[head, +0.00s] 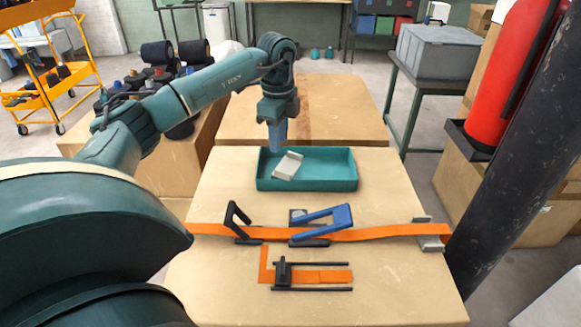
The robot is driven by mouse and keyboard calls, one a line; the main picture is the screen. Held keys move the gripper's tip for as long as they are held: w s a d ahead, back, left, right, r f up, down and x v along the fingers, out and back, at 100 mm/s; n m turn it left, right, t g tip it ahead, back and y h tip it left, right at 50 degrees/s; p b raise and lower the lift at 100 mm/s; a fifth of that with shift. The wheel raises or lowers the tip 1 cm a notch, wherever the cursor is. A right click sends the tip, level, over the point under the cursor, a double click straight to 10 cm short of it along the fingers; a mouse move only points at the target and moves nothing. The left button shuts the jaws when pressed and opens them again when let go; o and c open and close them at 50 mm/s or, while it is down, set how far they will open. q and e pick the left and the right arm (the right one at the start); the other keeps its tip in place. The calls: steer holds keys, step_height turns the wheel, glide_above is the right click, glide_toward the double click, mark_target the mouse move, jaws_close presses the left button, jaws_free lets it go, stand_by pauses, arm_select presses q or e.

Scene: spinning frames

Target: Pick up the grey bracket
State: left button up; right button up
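The grey bracket (288,165) is a small, light grey piece lying tilted in the left half of a teal tray (335,184). The tray stands at the far side of the near table. My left gripper (278,148) points down over the tray's back left part, just above and behind the bracket. Its fingers look close together from this angle, and I cannot tell whether they are open or touch the bracket. The bracket lies low in the tray, and its underside is hidden. My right gripper is not in view.
An orange strap (380,233) crosses the near table (220,290), with a blue-handled clamp (325,220) and a black upright (236,218) on it. A black-railed fixture (310,276) sits nearer. A dark post (530,130) and red cylinder (505,75) stand at right.

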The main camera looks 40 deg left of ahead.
arm_select(q)
glide_above(278, 170)
steer(key=f, duration=0.4)
steer(key=shift+s+d+f, duration=0.1)
steer(key=shift+d+f, duration=0.05)
steer(key=shift+d, duration=0.25)
steer(key=f, duration=0.5)
steer(key=shift+a+f, duration=0.1)
steer(key=shift+a, duration=0.2)
jaws_close()
